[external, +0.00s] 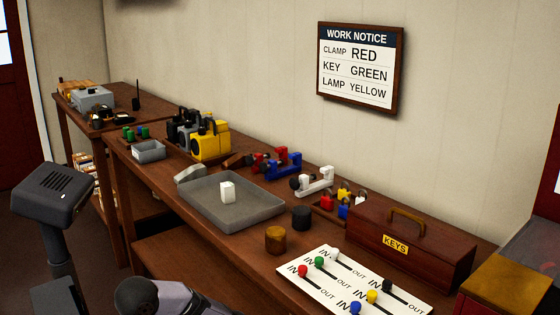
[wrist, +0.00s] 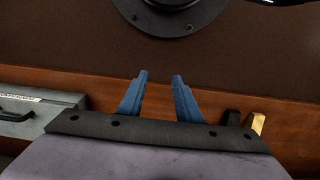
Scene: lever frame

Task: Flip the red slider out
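The white slider board (external: 325,290) lies on the bench at the lower right of the external view, marked IN at the left ends and OUT at the right ends of its slots. The red slider knob (external: 303,271) sits at the IN end of its slot. The green (external: 319,261) and white (external: 334,254) knobs are near it at IN ends. The black (external: 388,286), yellow (external: 372,297) and blue (external: 355,307) knobs stand to the right and front. My gripper (wrist: 160,76) is open and empty in the wrist view, with blue fingers apart. The board is not in that view.
A grey tray (external: 262,222) holding a white block (external: 227,192) lies behind the board. A brown can (external: 275,240) and a black can (external: 301,217) stand between them. A red-brown KEYS toolbox (external: 415,248) borders the board's back right. A wall notice (external: 360,67) reads CLAMP RED.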

